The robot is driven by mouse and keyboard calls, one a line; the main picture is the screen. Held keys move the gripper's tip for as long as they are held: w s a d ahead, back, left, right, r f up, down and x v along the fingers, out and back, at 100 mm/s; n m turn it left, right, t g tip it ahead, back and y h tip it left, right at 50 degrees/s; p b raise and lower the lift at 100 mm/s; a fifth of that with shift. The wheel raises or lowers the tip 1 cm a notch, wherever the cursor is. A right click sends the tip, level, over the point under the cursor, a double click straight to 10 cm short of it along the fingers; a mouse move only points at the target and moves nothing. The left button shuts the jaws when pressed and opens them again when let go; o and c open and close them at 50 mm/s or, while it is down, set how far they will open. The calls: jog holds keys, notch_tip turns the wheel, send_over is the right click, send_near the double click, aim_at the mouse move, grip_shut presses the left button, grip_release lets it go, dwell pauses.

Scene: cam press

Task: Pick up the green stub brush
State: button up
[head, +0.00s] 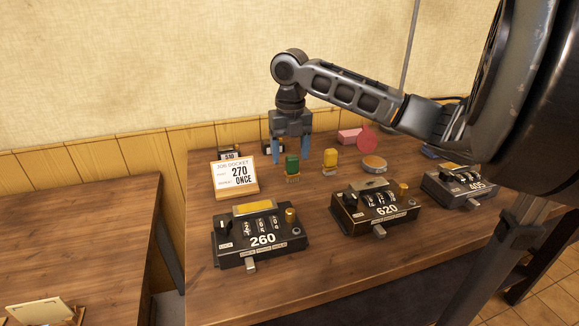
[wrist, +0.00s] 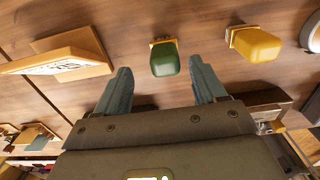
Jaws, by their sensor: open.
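The green stub brush (head: 292,167) stands on the wooden table, between the job docket sign and the yellow stub brush (head: 329,160). In the wrist view the green brush (wrist: 165,58) shows its rounded green top and a tan base, just beyond the fingertips and roughly between them. My gripper (head: 291,150) is open and empty, with blue fingers pointing down, behind and above the green brush in the head view. In the wrist view my gripper (wrist: 160,75) has its two fingers spread wide. Neither finger visibly touches the brush.
The job docket sign (head: 235,178) stands left of the brush. Counter devices marked 260 (head: 262,240), 620 (head: 372,212) and 405 (head: 460,186) line the front. A round tin (head: 374,164) and pink items (head: 366,138) sit to the right. Bare table lies around the brush.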

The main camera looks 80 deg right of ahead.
aim_at(292, 166)
jog(key=shift+s+d+f+p, duration=0.1)
jog(key=shift+d+f+p, duration=0.1)
jog(key=shift+f, duration=1.1)
jog(key=shift+s+d+f+p, duration=0.1)
jog(key=shift+f+p, duration=0.1)
jog(key=shift+f, duration=1.1)
jog(key=c, duration=1.1)
jog(key=shift+r, duration=0.1)
jog(key=shift+c, duration=0.2)
